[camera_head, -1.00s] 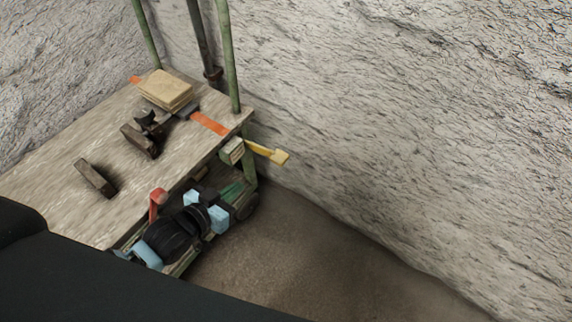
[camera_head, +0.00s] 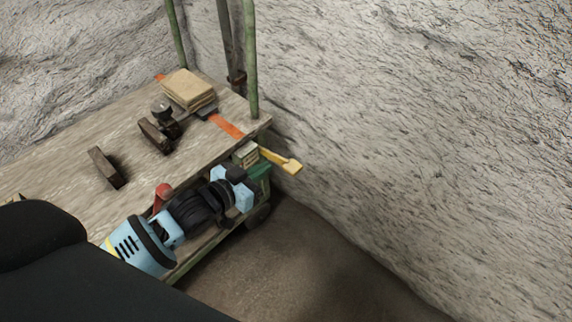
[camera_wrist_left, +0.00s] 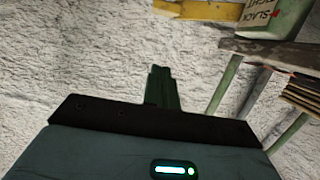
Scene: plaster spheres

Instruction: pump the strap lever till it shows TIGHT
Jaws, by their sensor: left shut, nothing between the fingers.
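The yellow strap lever (camera_head: 282,160) sticks out to the right from a pale box (camera_head: 246,152) at the cart's right end. An orange strap (camera_head: 227,126) runs over the deck near it. In the left wrist view the lever (camera_wrist_left: 197,9) crosses the top, and the box (camera_wrist_left: 275,18) carries the words SLACK and, partly cut off, TIGHT. I cannot tell which one is indicated. My left gripper (camera_head: 262,173) is just below the box and lever in the head view. Its dark green fingers (camera_wrist_left: 160,87) are shut and empty, apart from the lever. My right gripper is not in view.
The wooden cart deck (camera_head: 75,145) bears a stack of tan boards (camera_head: 188,88) and dark wooden blocks (camera_head: 105,167). Green posts (camera_head: 251,60) rise at its far end. A rough pale wall (camera_head: 400,110) stands behind. The floor (camera_head: 290,250) right of the cart is clear.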

